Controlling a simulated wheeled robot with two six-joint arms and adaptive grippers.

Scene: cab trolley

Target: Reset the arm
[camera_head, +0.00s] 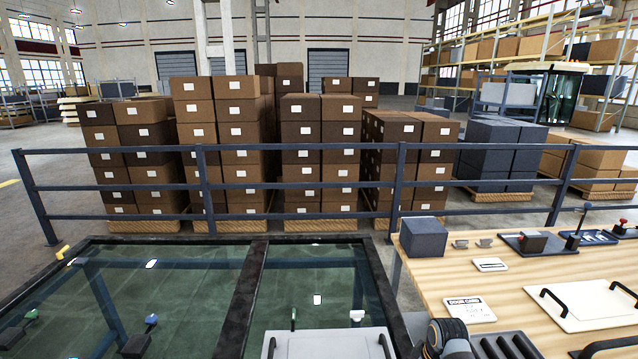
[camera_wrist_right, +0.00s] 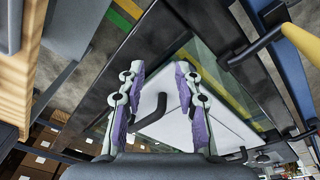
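My right gripper (camera_wrist_right: 158,72) shows in the right wrist view, its two purple and grey fingers apart with nothing between them. Past the fingers is a white panel (camera_wrist_right: 172,128) with a black handle (camera_wrist_right: 152,108), lying by a dark frame with glass. I cannot tell how far the fingers are from it. In the head view, part of an arm of mine with an orange ring shows at the bottom edge, right of a white panel with black handles (camera_head: 330,345). Neither gripper shows in the head view.
A wooden worktop (camera_head: 440,268) on the right bears a dark grey box (camera_head: 423,238), a labelled card (camera_head: 469,310), a white board with black handles (camera_head: 585,305) and small controls. Dark-framed glass (camera_head: 180,290) fills the lower left. A railing (camera_head: 300,185) crosses before stacked cartons (camera_head: 240,130).

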